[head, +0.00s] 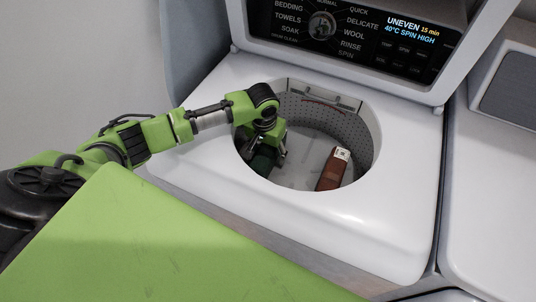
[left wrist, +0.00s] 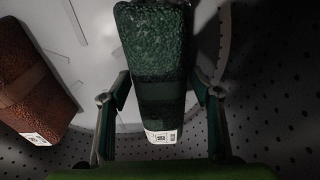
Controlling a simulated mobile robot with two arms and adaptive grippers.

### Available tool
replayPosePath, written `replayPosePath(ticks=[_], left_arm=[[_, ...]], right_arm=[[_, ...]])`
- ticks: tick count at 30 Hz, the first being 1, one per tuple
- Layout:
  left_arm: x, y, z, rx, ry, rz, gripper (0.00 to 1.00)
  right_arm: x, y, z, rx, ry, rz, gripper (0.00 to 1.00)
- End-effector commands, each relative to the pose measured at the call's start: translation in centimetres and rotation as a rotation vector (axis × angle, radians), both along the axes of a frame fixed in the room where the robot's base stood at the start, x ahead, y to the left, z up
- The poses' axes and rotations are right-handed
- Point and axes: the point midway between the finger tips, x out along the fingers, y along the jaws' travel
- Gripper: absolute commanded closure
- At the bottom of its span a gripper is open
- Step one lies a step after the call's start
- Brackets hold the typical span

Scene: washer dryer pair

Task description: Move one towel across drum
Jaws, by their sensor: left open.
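A dark green rolled towel (left wrist: 155,60) with a white label lies in the washer drum (head: 310,125). In the head view only a dark part of this green towel (head: 261,161) shows, at the drum's left. A reddish-brown towel (head: 329,172) with a white label lies right of it on the drum floor; the left wrist view shows this brown towel (left wrist: 30,80) at the left. My left gripper (head: 270,152) is down inside the drum, open, with its fingers on either side of the green towel. I cannot tell whether they touch it. My right gripper is not in view.
The round opening's white rim (head: 310,205) surrounds my left arm. The raised lid with the control panel (head: 355,35) stands behind; its display reads "UNEVEN". A second white machine (head: 495,180) stands at the right. The drum floor between the towels is bare.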

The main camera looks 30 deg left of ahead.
Motion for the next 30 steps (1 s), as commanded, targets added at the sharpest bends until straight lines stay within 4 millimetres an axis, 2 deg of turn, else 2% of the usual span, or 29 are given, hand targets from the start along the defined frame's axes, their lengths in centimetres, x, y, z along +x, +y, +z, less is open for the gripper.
replayPosePath(ticks=[6, 13, 19, 30], left_arm=[[-0.4, 0.0, 5.0, 0.0, -0.006, -0.001, 0.43], [-0.9, -0.1, 8.9, -0.001, -0.004, 0.0, 0.43], [-1.2, 0.0, 10.2, 0.001, -0.001, 0.0, 0.43], [-1.2, 0.0, 10.2, 0.001, -0.001, 0.0, 0.43]], right_arm=[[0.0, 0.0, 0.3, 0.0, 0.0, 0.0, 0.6], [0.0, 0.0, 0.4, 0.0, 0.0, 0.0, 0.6], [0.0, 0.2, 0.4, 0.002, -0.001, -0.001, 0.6], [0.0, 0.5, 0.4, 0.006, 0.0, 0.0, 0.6]])
